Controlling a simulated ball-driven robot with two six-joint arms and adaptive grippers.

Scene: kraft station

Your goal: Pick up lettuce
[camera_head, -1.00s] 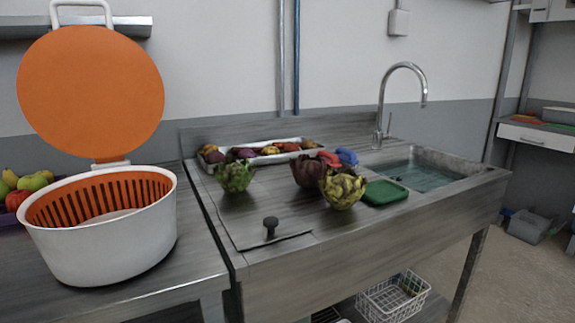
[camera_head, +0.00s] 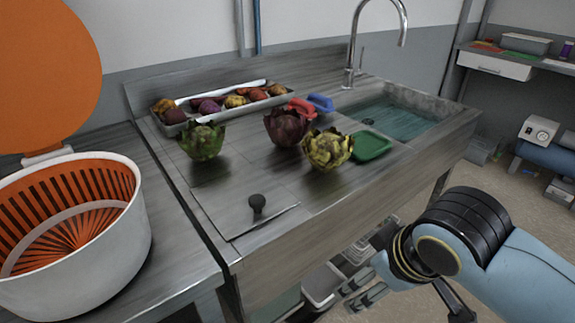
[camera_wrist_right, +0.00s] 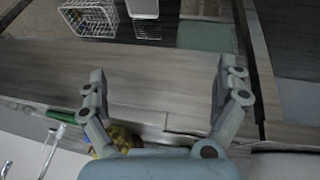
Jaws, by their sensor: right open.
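Three leafy lettuce-like heads stand on the grey counter (camera_head: 225,205): a green one (camera_head: 202,141) at left, a dark red one (camera_head: 286,127) in the middle, and a yellow-green one (camera_head: 328,149) in front of it at right. My right gripper (camera_head: 356,290) is low at the counter's front side, below and apart from the heads. In the right wrist view my right gripper (camera_wrist_right: 161,84) has its fingers wide apart with nothing between them. The yellow-green head (camera_wrist_right: 125,138) shows there partly, hidden by the gripper's body. My left gripper is out of view.
A white spinner bowl with an orange basket (camera_head: 75,225) stands open at left. A tray of vegetables (camera_head: 180,119) is behind the heads. A green board (camera_head: 370,146), red and blue items, a sink (camera_head: 400,115) and a black knob (camera_head: 257,203) are on the counter.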

